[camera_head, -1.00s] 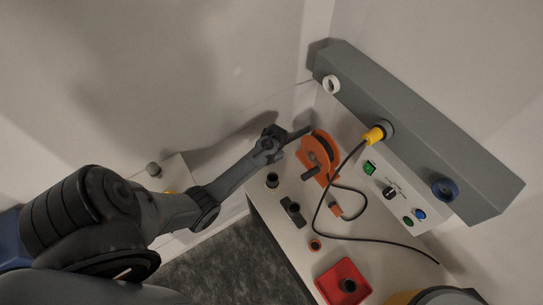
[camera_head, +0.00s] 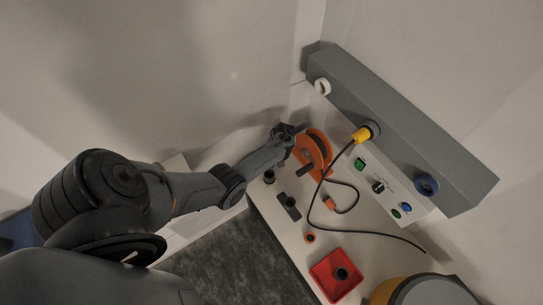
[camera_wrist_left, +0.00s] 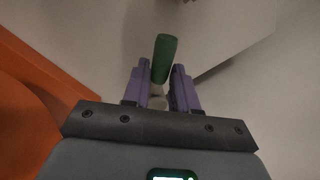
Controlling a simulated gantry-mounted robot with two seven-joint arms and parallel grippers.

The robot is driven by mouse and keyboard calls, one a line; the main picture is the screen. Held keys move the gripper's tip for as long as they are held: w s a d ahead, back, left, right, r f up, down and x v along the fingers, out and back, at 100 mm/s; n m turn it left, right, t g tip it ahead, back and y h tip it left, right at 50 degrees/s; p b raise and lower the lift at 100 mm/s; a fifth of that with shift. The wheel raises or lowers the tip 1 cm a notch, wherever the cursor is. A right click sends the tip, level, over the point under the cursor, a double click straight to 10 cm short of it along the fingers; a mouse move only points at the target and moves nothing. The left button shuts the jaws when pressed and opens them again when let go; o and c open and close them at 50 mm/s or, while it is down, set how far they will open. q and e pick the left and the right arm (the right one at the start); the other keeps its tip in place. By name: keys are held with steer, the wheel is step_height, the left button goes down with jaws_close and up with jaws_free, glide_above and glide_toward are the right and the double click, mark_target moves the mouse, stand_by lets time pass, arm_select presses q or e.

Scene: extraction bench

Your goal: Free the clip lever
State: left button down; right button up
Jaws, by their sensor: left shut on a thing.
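My left gripper (camera_head: 294,130) reaches in from the left, at the back edge of the orange reel (camera_head: 322,142) on the bench. In the left wrist view, its two purple fingers (camera_wrist_left: 160,92) are shut on a green lever-like piece (camera_wrist_left: 164,55), which stands up between them. I take this piece to be the clip lever; what it is fixed to is hidden. The reel's orange side also fills the left of the wrist view (camera_wrist_left: 40,110). In the head view the green piece cannot be made out. My right gripper is not in view.
A black cable runs from a yellow plug (camera_head: 361,136) on the grey wall duct (camera_head: 440,165) across the bench. A control panel (camera_head: 375,185) is below the duct. A red tray (camera_head: 318,270), a dark block (camera_head: 289,206) and an orange ring (camera_head: 310,237) stand nearer the front.

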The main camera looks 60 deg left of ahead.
arm_select(q)
steer(key=shift+w+d+n, duration=0.2)
steer(key=shift+w+n, duration=0.25)
steer(key=shift+n, duration=0.75)
steer(key=c, duration=0.9)
jaws_free()
step_height(320, 180, up, 11)
steer(key=w+p, duration=0.2)
steer(key=p, duration=0.1)
steer(key=shift+d+f, duration=0.2)
steer(key=shift+d, duration=0.2)
